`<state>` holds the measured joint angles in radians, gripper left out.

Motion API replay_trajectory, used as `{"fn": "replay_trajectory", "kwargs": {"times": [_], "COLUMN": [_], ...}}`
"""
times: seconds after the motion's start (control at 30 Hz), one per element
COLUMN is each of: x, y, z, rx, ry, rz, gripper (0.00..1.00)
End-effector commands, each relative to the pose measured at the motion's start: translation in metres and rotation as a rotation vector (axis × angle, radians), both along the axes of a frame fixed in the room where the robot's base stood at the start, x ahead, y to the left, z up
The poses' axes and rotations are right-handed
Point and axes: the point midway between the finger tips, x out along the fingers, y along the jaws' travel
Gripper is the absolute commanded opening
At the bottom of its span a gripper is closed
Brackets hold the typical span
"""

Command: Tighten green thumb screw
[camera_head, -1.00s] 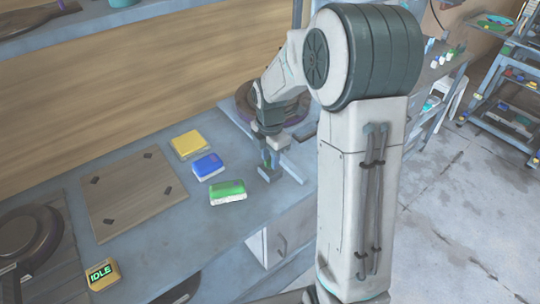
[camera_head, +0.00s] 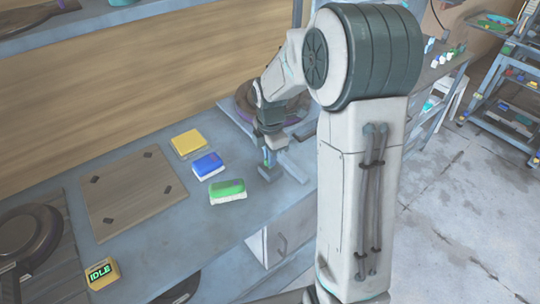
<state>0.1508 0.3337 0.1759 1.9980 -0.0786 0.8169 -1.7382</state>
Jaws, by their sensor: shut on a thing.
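My gripper (camera_head: 268,166) points down at the right part of the workbench, beside a dark round plate (camera_head: 245,98) on a grey frame. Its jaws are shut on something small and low. A little green shows at the fingers, but the thing in them is mostly hidden, so I cannot see the thumb screw clearly. A grey block sits right under the fingers. My arm covers part of the round plate and the bench to its right.
Green (camera_head: 228,190), blue (camera_head: 208,165) and yellow (camera_head: 188,143) blocks lie left of my gripper. A wooden board (camera_head: 133,196) lies further left. A yellow box (camera_head: 101,273) reading IDLE stands near the front edge, by another dark round plate (camera_head: 28,232).

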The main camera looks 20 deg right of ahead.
Motion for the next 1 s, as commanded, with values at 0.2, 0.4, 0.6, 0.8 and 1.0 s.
{"fn": "replay_trajectory", "kwargs": {"times": [0.2, 0.4, 0.6, 0.8, 1.0], "x": [0.0006, 0.0008, 0.001, 0.0009, 0.0008], "y": [-0.0002, -0.0002, -0.0001, -0.0003, -0.0001], "z": [0.0002, 0.0002, 0.0002, 0.0004, 0.0006], "rx": [-0.001, -0.001, -0.001, 0.0, 0.0], "ry": [-0.002, -0.003, -0.004, -0.004, -0.004], "rz": [-0.19, -0.38, -0.57, -0.761, -0.95], "gripper": [0.0, 0.0, 0.0, 0.0, 0.0]}}
